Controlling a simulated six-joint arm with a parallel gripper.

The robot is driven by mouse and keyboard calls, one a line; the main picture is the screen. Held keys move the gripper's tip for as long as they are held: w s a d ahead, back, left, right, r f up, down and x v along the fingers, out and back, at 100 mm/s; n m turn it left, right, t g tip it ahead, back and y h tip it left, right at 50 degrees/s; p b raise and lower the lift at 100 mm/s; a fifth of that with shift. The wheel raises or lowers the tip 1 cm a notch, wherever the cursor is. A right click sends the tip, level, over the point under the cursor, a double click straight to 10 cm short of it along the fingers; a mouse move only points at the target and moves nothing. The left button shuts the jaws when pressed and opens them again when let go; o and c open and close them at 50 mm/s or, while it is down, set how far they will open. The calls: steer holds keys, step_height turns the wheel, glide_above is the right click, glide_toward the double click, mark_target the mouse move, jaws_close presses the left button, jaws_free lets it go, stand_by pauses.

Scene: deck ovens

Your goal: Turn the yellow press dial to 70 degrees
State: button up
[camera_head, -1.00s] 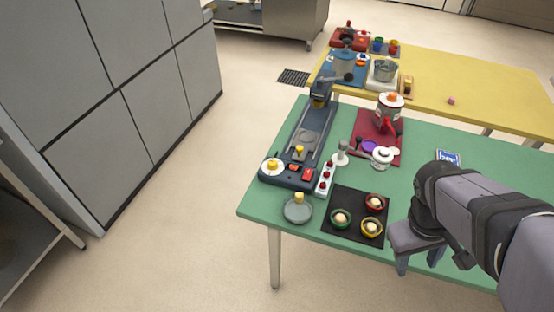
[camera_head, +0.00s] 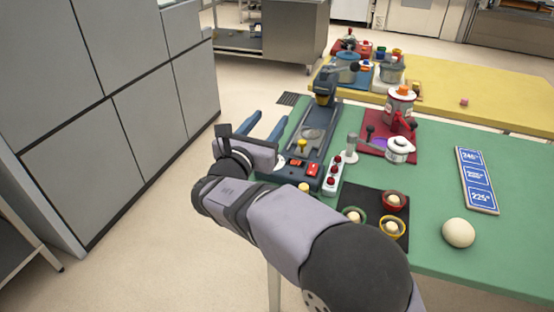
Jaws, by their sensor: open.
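The blue-grey press (camera_head: 312,133) stands at the left end of the green table. A white disc with a yellow knob was at its front left corner a second ago. Only a pale sliver of that dial (camera_head: 281,160) shows now, and my gripper hides its yellow knob. Another small yellow knob (camera_head: 302,146) sits upright on the press, in front of its round plate. My gripper (camera_head: 271,115) is open, with its two blue-grey fingers apart and pointing away past the table's left edge. Nothing shows between them. Whether it touches the press cannot be told.
A white strip with red knobs (camera_head: 333,175) stands right of the press. A black mat (camera_head: 376,203) holds several coloured bowls. A pale ball (camera_head: 458,233) and a blue sign (camera_head: 476,180) lie right. Floor left of the table is clear.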

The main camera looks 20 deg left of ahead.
steer(key=f, duration=1.3)
steer(key=shift+a+p, duration=0.25)
steer(key=shift+p, duration=0.1)
steer(key=shift+w+p, duration=0.45)
steer(key=shift+w, duration=3.15)
steer(key=shift+c, duration=0.4)
steer(key=c, duration=1)
